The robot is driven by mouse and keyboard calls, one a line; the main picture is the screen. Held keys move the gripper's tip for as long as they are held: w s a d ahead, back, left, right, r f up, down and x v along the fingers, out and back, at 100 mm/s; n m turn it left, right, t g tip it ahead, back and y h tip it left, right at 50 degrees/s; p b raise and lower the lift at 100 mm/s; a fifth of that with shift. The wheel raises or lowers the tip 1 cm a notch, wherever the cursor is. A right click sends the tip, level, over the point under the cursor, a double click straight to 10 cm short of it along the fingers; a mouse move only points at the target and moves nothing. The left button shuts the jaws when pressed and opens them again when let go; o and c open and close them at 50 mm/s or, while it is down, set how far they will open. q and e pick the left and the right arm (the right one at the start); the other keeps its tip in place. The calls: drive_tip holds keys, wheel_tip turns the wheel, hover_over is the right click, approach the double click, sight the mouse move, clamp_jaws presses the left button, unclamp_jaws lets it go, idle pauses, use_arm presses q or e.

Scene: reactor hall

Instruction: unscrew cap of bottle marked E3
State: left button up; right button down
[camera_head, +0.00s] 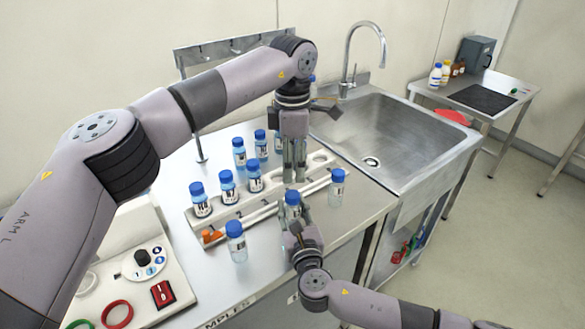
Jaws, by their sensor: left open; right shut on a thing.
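A small bottle with a blue cap (292,198) is at the front edge of the rack on the steel bench. My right gripper (300,222) comes in from below and is shut on this bottle's body. My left gripper (294,176) points straight down just above and behind the cap, its fingers open. I cannot tell whether the fingertips touch the cap. The bottle's label is mostly covered by the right gripper, so I cannot read its mark. The bottle looks upright.
The pale rack (230,212) holds several blue-capped bottles. Loose bottles stand at the front (236,242) and right (337,187). A control box (130,275) sits at the left, and a sink (385,135) is to the right. The bench front right is clear.

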sight(292, 194)
use_arm(q)
drive_tip(key=m, duration=0.6)
drive_tip(key=shift+m, duration=0.4)
drive_tip(key=m, duration=1.4)
drive_tip(key=shift+f, duration=4.05)
drive_tip(key=shift+c, duration=0.4)
clamp_jaws()
